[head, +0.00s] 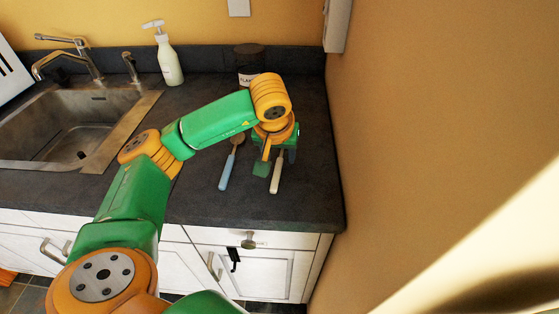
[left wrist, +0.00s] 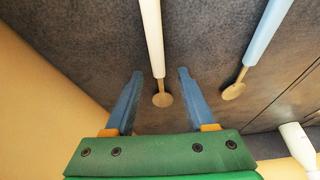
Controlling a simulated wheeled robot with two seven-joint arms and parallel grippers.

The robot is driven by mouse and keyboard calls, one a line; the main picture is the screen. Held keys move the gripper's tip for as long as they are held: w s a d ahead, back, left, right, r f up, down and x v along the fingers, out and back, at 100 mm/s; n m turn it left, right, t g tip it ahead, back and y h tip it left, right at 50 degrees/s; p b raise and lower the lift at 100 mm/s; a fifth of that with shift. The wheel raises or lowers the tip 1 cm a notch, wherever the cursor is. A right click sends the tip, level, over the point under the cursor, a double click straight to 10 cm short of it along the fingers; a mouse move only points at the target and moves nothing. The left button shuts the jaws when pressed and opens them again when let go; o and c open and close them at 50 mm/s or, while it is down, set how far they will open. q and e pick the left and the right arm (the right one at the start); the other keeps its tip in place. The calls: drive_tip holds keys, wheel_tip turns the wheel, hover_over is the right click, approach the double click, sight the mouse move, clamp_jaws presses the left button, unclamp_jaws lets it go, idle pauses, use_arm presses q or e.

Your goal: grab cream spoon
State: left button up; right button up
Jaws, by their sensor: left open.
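The cream spoon (head: 276,174) lies on the dark countertop, its cream handle toward the front edge. It also shows in the left wrist view (left wrist: 152,40), with its brownish bowl between my finger tips in the picture. My left gripper (left wrist: 160,73) is open, with its two blue fingers apart, one on each side of the bowl end. Nothing is held; I cannot tell how high the fingers are above the counter. In the head view my own wrist hides the bowl end. My right gripper is not in view.
A blue-handled spoon (head: 225,172) lies just left of the cream one. A dark labelled jar (head: 248,62) stands behind my wrist. A white soap bottle (head: 168,60) and a sink (head: 60,130) are further left. A yellow wall (head: 430,130) closes the right side.

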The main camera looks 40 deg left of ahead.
use_arm(q)
drive_tip(key=shift+f, duration=0.2)
drive_tip(key=shift+w, duration=0.1)
clamp_jaws()
drive_tip(key=shift+r, duration=0.1)
